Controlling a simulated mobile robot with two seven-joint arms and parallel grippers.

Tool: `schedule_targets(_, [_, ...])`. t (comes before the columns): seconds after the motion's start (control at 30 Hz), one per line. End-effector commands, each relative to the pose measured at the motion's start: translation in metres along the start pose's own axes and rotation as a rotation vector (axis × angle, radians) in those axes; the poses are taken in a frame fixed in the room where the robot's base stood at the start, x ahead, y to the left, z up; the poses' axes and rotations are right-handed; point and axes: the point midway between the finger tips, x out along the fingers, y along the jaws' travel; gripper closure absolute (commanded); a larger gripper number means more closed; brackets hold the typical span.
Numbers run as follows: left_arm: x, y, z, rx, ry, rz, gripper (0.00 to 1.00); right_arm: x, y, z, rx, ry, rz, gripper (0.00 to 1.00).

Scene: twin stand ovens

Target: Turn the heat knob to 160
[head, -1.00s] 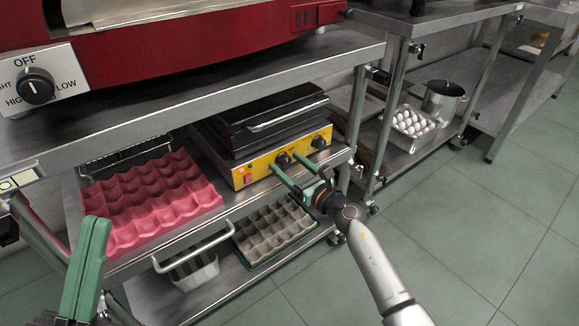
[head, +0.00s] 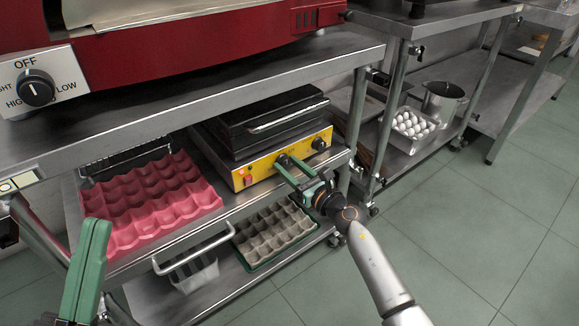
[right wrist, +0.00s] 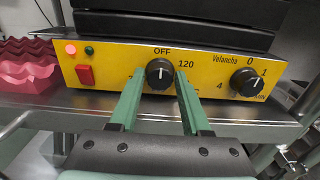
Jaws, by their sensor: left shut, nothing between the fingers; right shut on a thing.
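The yellow control panel (head: 262,168) of the black appliance (head: 272,115) on the middle shelf carries two black knobs. The heat knob (right wrist: 160,73) is the left one, with OFF above it and 120 at its upper right. Its white mark points up at OFF. My right gripper (head: 284,160) is shut on this knob, one green finger on each side in the right wrist view (right wrist: 161,88); fingers hide the lower dial numbers. The second knob (right wrist: 247,82), marked 0, 1 and 4, is free at the right. My left gripper (head: 96,225) is shut and empty, at lower left.
A red switch (right wrist: 85,75) sits left on the panel. A pink egg tray (head: 150,200) lies left of the appliance, and a grey one (head: 272,230) on the shelf below. The upper steel shelf (head: 190,95) overhangs. Floor is clear at right.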

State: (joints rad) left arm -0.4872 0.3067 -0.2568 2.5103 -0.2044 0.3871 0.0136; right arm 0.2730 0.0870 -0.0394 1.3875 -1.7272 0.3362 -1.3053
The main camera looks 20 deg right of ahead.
Motion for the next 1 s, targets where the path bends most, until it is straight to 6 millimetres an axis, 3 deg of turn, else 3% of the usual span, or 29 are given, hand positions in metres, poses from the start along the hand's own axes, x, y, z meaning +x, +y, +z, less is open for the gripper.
schedule_targets(0.47, [0.005, -0.003, -0.006, -0.005, 0.003, -0.003, 1.00, 0.000, 0.000, 0.001, 0.119, 0.002, 0.001, 1.00])
schedule_targets(1.0, [0.019, -0.013, -0.022, -0.017, 0.013, -0.006, 1.00, 0.000, 0.000, 0.001, 0.605, 0.003, 0.000, 1.00])
